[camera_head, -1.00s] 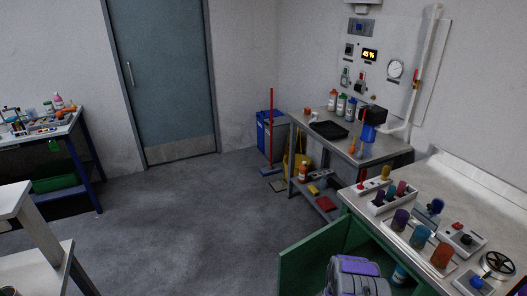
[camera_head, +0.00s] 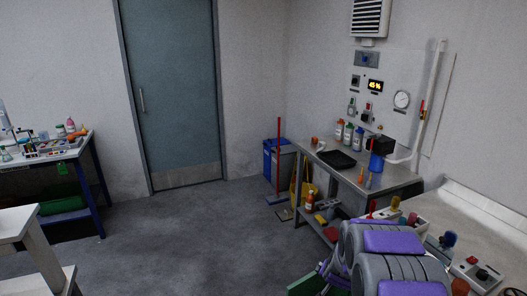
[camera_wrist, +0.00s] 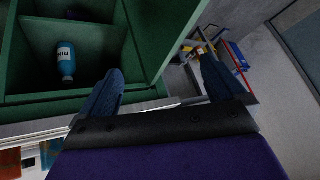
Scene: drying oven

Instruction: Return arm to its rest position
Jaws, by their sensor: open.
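My gripper shows in the wrist view (camera_wrist: 160,92) with its two blue fingers spread wide and nothing between them. It is beside the open green cabinet (camera_wrist: 95,30), whose shelves show at the left of that view. A blue bottle with a white label (camera_wrist: 66,62) stands inside the cabinet, apart from my fingers. In the head view my grey and purple arm fills the lower right, in front of the counter. It hides most of the cabinet and part of the counter top.
A steel bench (camera_head: 385,182) with bottles and a black tray (camera_head: 338,159) stands against the right wall. A blue-legged table (camera_head: 85,150) stands at left. The middle floor (camera_head: 200,240) is clear.

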